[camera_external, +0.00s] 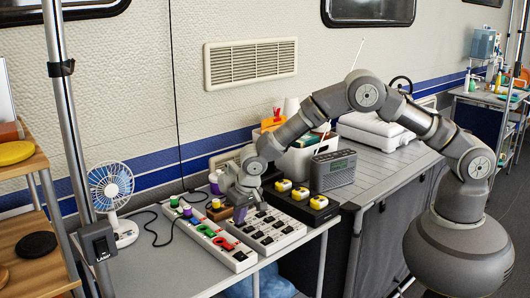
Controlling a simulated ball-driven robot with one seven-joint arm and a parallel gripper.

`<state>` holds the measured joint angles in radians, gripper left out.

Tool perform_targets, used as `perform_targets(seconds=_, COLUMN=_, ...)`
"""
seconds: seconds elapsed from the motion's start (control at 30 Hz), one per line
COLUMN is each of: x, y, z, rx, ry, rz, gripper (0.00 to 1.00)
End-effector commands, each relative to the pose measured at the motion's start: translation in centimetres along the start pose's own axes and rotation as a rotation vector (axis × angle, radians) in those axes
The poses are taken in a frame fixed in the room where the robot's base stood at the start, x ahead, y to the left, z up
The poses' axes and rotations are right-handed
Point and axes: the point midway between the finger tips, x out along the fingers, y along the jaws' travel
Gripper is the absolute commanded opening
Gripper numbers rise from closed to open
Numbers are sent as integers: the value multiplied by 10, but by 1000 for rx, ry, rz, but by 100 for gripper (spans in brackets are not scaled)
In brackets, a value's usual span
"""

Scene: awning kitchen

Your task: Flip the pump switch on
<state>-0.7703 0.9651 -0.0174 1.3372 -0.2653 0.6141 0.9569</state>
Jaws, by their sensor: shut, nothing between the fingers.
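A white switch panel (268,240) with rows of dark switches lies on the grey table. Its labels are too small to read, so I cannot tell which switch is the pump's. My gripper (240,212) is shut and empty, pointing down over the panel's back left part. It hides some of what lies beneath it. I cannot tell whether the fingertips touch a switch. A dark box (98,243) with a switch is fixed to the metal pole at the left; its small label seems to read "LAMP".
A white strip (236,262) with green, red and purple plugs lies left of the panel. A black tray (318,214) with yellow blocks and a grey radio (335,170) stand to its right. A blue fan (112,188) stands at the left. The table's front left (165,272) is clear.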

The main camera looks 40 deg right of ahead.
Motion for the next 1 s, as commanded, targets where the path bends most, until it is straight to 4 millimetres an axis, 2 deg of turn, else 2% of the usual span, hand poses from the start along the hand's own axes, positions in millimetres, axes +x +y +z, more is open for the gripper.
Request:
perform_targets(seconds=0.03, x=8, y=-2, z=3, rx=-1, ry=0, rz=1, gripper=0)
perform_targets(seconds=0.37, x=5, y=1, z=3, rx=-1, ry=-4, rz=3, gripper=0)
perform_targets(seconds=0.7, x=2, y=16, z=2, rx=-1, ry=-4, rz=5, gripper=0)
perform_targets(seconds=1.0, x=1, y=16, z=1, rx=-1, ry=-2, rz=3, gripper=0)
